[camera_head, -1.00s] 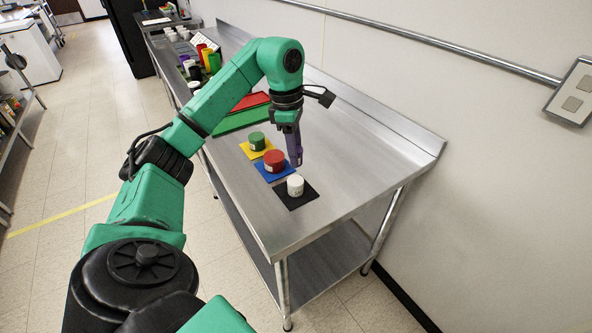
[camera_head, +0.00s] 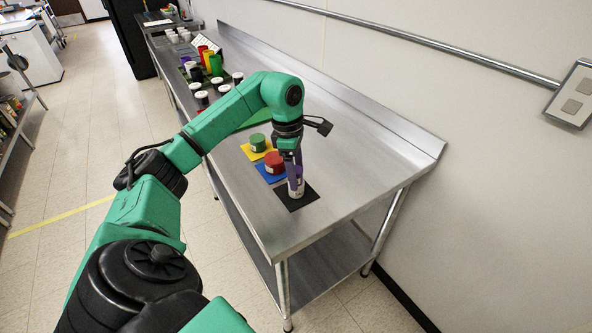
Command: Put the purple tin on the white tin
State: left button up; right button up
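My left gripper (camera_head: 295,168) points down over the black mat (camera_head: 308,197) near the table's front end. It is shut on the purple tin (camera_head: 298,172), which is partly hidden by the fingers. The white tin (camera_head: 296,191) stands on the black mat directly below the purple tin. The purple tin is at or just above its top; I cannot tell whether they touch. My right gripper is not in view.
A red tin (camera_head: 273,165) stands on a blue mat (camera_head: 267,178) close beside the gripper. A green tin (camera_head: 258,142) stands on a yellow mat (camera_head: 247,153) behind. Several tins and cups are farther back. The steel table (camera_head: 360,150) is clear at right.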

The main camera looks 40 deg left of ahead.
pick_arm(q)
jog(key=shift+r, duration=0.35)
jog(key=r, duration=0.5)
jog(key=shift+s+a+r, duration=0.1)
jog(key=shift+a, duration=0.2)
notch_tip(320, 180, up, 6)
jog(key=p, duration=0.2)
jog(key=shift+s+a+r, duration=0.25)
jog(key=shift+s+a, duration=0.05)
jog(key=shift+a, duration=0.05)
